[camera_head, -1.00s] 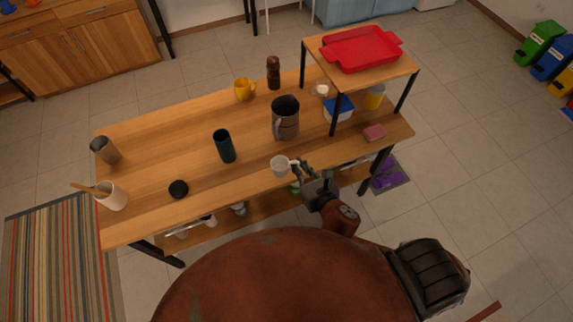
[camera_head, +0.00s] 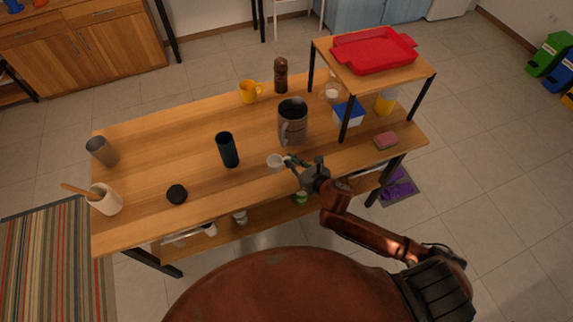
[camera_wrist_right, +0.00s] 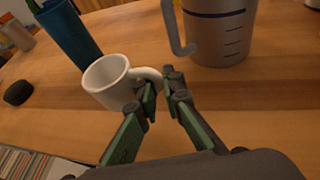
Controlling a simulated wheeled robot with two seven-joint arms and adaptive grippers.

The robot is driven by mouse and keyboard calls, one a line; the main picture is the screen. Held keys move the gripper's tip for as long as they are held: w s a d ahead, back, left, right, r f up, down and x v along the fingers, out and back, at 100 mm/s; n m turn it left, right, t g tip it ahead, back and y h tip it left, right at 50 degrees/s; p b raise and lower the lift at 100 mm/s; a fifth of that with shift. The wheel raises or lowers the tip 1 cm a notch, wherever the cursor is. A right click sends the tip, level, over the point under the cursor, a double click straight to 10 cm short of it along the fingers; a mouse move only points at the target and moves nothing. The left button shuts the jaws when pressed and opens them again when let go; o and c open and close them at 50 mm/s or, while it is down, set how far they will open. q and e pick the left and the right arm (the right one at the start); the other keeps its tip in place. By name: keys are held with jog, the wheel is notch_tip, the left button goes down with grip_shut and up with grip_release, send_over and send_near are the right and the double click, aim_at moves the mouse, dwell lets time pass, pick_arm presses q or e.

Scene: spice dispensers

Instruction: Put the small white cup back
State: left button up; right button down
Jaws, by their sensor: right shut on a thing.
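The small white cup (camera_head: 275,161) is at the front part of the wooden table, left of my right gripper's fingertips. My right gripper (camera_head: 294,163) is shut on the cup's handle. In the right wrist view the white cup (camera_wrist_right: 110,80) is upright with its opening tilted a little toward the camera. The green-padded fingers (camera_wrist_right: 162,95) close around its handle at the right side of the cup. I cannot tell whether the cup's base touches the table. My left gripper does not show.
A metal pitcher (camera_head: 293,122) stands behind the cup, and a dark tumbler (camera_head: 228,150) to its left. A black lid (camera_head: 176,194) lies further left. A raised shelf with a red tray (camera_head: 374,50) covers the right end. The table's (camera_head: 150,150) left middle is clear.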

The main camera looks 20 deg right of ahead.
jog(key=shift+w+a+f, duration=0.1)
jog(key=shift+w+f, duration=0.85)
jog(key=shift+f, duration=0.1)
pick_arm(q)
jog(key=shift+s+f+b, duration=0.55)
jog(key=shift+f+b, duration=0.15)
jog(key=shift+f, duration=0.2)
pick_arm(e)
jog(key=shift+w+f, duration=0.15)
jog(key=shift+f, duration=0.8)
jog(key=shift+w+f, duration=0.15)
jog(key=shift+f, duration=0.75)
jog(key=shift+f, duration=0.1)
jog(key=c, duration=2.1)
grip_release()
jog(key=shift+s, duration=0.1)
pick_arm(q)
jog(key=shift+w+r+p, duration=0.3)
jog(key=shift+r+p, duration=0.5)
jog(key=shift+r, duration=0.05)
pick_arm(e)
jog(key=v, duration=1.2)
